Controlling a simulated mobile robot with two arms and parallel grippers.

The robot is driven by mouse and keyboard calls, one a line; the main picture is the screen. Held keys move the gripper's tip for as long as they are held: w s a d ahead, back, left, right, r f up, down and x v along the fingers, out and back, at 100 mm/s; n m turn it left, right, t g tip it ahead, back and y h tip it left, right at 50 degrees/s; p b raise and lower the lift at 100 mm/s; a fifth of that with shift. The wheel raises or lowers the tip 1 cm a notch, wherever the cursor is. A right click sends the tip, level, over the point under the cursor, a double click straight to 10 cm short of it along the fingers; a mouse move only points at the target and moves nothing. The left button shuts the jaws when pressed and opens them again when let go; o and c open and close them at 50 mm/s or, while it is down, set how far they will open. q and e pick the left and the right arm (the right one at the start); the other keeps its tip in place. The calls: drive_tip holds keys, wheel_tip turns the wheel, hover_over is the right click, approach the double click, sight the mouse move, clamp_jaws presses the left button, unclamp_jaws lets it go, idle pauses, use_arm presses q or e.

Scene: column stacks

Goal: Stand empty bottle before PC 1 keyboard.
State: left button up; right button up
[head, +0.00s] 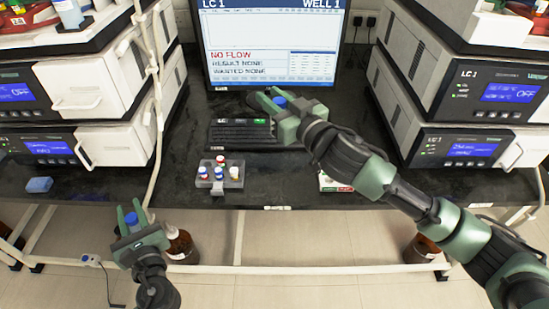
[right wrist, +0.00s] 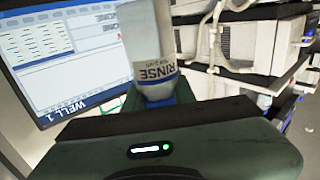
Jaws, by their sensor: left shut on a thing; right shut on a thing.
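My right gripper (head: 287,112) is above the black keyboard (head: 245,134), near its right end, in front of the monitor (head: 270,45). It is shut on a bottle with a blue cap (head: 279,101). My left gripper (head: 131,226) is low at the left, in front of the bench edge, shut on a small blue-topped thing (head: 132,221). The rest of that thing is hidden.
A blue block (head: 39,184) lies at the left. Instrument stacks (head: 465,90) flank the monitor. Brown bottles (head: 181,246) stand below the bench.

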drive_tip(key=shift+f+b, duration=1.75)
drive_tip(key=shift+f, duration=6.1)
drive_tip(key=shift+f, duration=0.2)
drive_tip(key=o, duration=1)
drive_tip(key=shift+r, duration=0.15)
drive_tip(key=v, duration=1.2)
drive_tip(key=shift+r, duration=0.1)
